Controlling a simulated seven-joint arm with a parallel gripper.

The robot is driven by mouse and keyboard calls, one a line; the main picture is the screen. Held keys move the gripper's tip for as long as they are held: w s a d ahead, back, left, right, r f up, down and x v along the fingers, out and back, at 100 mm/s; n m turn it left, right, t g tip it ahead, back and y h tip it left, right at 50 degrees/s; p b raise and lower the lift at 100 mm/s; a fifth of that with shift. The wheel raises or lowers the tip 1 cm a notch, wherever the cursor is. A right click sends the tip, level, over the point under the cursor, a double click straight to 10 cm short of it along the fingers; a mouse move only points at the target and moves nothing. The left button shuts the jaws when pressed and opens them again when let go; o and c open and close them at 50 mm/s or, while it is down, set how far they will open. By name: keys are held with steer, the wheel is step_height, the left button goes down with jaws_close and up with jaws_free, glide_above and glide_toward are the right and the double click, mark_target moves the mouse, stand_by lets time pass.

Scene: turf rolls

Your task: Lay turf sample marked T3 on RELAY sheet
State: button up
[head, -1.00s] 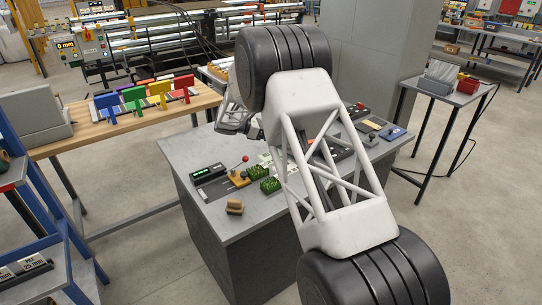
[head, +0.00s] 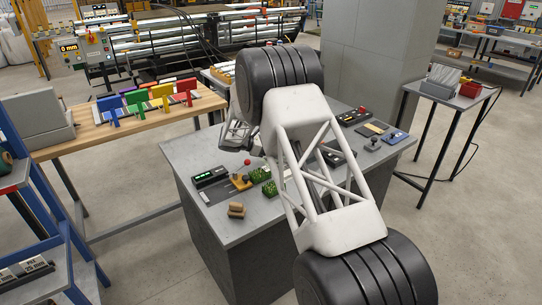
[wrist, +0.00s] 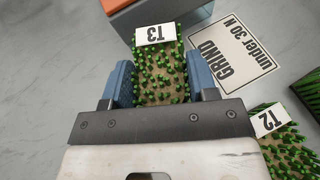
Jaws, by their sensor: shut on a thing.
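The turf sample marked T3 (wrist: 160,62), brown with green tufts and a white tag, is between the blue fingers of my gripper (wrist: 160,82) in the wrist view. The fingers are shut on its two sides. The turf sample marked T2 (wrist: 285,145) lies at the lower right, apart from the gripper. I cannot make out a RELAY sheet in either view. In the head view my arm hides part of the grey table (head: 215,222) and the held sample cannot be made out.
A white sheet reading GRIND under 30 N (wrist: 232,52) lies right of T3. A grey box-like thing with an orange top (wrist: 150,14) is just beyond T3. Another green turf piece (wrist: 308,90) is at the right edge. Small brown blocks (head: 236,210) sit at the table's front left.

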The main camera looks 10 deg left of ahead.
steer(key=shift+f, duration=1.6)
steer(key=shift+f, duration=0.1)
steer(key=o, duration=1)
steer(key=shift+c, duration=0.2)
steer(key=shift+a, duration=0.1)
steer(key=v, duration=1.2)
